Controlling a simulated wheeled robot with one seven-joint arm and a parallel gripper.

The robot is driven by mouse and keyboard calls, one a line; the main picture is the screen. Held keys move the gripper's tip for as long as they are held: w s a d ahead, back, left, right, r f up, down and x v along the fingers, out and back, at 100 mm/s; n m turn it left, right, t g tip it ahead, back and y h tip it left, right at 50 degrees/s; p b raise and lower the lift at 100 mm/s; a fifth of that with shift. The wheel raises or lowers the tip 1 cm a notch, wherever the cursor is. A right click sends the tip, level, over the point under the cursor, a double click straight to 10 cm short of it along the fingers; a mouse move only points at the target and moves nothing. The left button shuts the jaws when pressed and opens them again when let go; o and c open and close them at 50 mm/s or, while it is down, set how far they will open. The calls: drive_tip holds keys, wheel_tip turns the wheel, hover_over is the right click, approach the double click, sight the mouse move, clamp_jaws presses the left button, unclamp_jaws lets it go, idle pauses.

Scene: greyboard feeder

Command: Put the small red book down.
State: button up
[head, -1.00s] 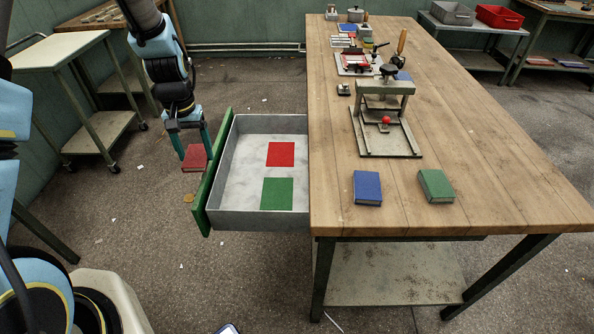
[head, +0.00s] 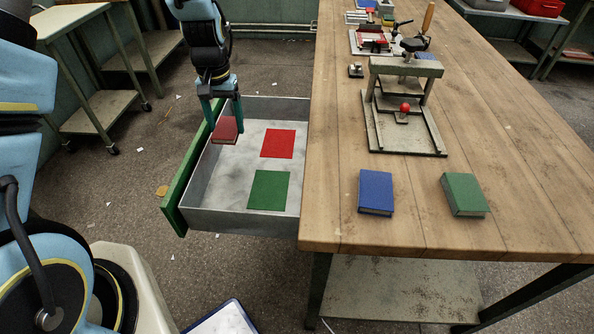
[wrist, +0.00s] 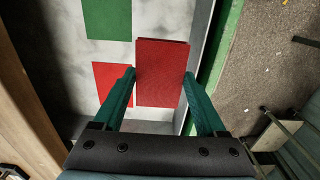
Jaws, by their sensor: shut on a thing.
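My gripper (head: 221,112) is shut on the small red book (head: 226,130), one finger on each side. It holds the book above the left part of the open drawer (head: 240,219). In the wrist view the red book (wrist: 161,75) sits between the green fingers of my gripper (wrist: 160,85). The drawer floor has a red patch (head: 278,144) and a green patch (head: 269,190). The book is to the left of the red patch in the head view. In the wrist view it covers part of the red patch's edge (wrist: 110,80).
The drawer's green front (head: 190,180) is at its left. A blue book (head: 376,192) and a green book (head: 465,194) lie on the wooden table (head: 330,150), near a press with a red knob (head: 404,107). A bare pale floor strip lies around the patches.

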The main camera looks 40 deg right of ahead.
sight(237, 165)
drive_tip(key=shift+w+d+f+b, duration=0.15)
drive_tip(key=shift+f+b, duration=0.1)
drive_tip(key=shift+f, duration=0.25)
drive_tip(key=shift+d+f+b, duration=0.15)
drive_tip(key=shift+f+b, duration=0.1)
drive_tip(key=shift+f, duration=0.25)
wheel_tip(237, 165, down, 10)
drive_tip(key=shift+r+p, duration=0.1)
drive_tip(key=shift+p, duration=0.7)
drive_tip(key=shift+f, duration=0.2)
drive_tip(key=o, duration=1.5)
drive_tip(key=shift+c, duration=0.2)
drive_tip(key=shift+r, duration=0.15)
wheel_tip(237, 165, up, 12)
drive_tip(key=shift+r+b, duration=0.1)
drive_tip(key=shift+b, duration=0.85)
